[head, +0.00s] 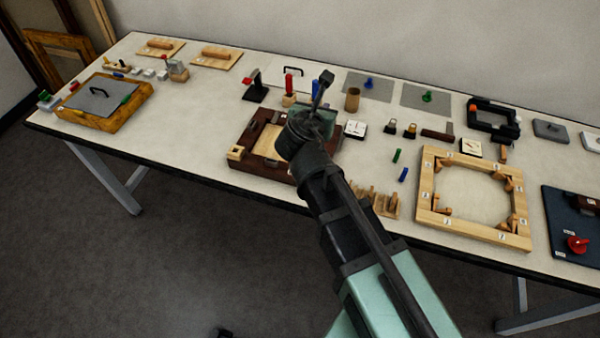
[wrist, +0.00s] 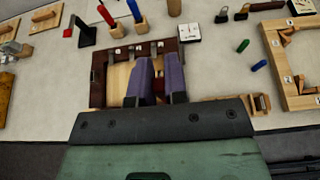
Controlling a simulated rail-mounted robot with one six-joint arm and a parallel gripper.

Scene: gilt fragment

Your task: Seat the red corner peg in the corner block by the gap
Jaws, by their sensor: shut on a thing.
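My gripper (wrist: 160,65) points down over the dark brown tray (wrist: 98,80), its two purple fingers close together. A red upright peg (head: 289,83) stands in a small wooden block (head: 289,100) behind the tray and also shows in the wrist view (wrist: 105,14). A pale block with a dark opening (head: 235,153) is at the tray's left front corner. The light wooden frame (head: 428,190) to the right has wooden pieces at its corners. I cannot tell which block is by the gap.
A green peg (head: 396,156) and a blue peg (head: 403,174) lie between tray and frame. A slotted wooden rack (head: 385,205) is at the front edge, partly behind my arm. A brown cylinder (head: 352,99) and a black stand (head: 255,91) stand behind the tray.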

